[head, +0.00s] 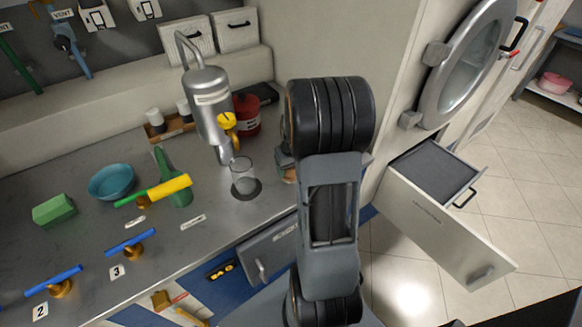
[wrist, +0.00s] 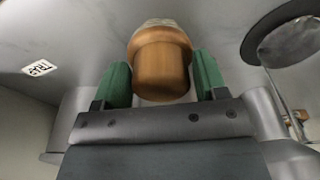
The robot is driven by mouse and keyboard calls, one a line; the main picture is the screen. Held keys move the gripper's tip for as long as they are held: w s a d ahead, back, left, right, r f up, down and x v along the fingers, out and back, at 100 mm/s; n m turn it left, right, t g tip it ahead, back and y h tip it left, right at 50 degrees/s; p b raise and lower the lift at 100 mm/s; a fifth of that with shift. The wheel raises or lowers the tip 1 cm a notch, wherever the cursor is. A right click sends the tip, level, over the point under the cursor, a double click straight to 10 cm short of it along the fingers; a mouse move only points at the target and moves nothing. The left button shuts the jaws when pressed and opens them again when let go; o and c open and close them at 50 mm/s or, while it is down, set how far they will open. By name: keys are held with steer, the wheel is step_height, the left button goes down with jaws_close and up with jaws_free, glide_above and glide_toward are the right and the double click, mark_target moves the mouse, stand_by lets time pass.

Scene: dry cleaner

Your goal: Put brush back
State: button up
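The brush (wrist: 160,68) has a thick, round orange-brown wooden body with a pale end beyond it. In the wrist view it sits between the two green finger pads of my gripper (wrist: 160,82), which press close on both sides. In the head view my gripper (head: 286,160) is low at the counter's right end, mostly hidden behind my arm. A small brown patch of the brush (head: 290,175) shows there. I cannot tell if it touches the counter.
A clear glass (head: 243,177) on a dark disc stands just left of my gripper, below a silver dispenser (head: 208,105). A red canister (head: 246,115) stands behind. A drawer (head: 437,215) stands open at right. A teal bowl (head: 112,182) and green bottle (head: 176,185) are further left.

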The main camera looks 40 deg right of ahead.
steer(key=shift+o, duration=1.2)
step_height(320, 180, up, 11)
steer(key=s, duration=0.1)
steer(key=s+a+r+n+t, duration=0.1)
steer(key=s+a, duration=0.4)
steer(key=a, duration=0.5)
steer(key=s+a+r+n, duration=0.1)
steer(key=s+a, duration=0.4)
steer(key=a, duration=0.5)
steer(key=shift+a+r+n+t+p, duration=0.15)
steer(key=shift+r+n+t+p, duration=0.15)
steer(key=shift+t+p, duration=0.15)
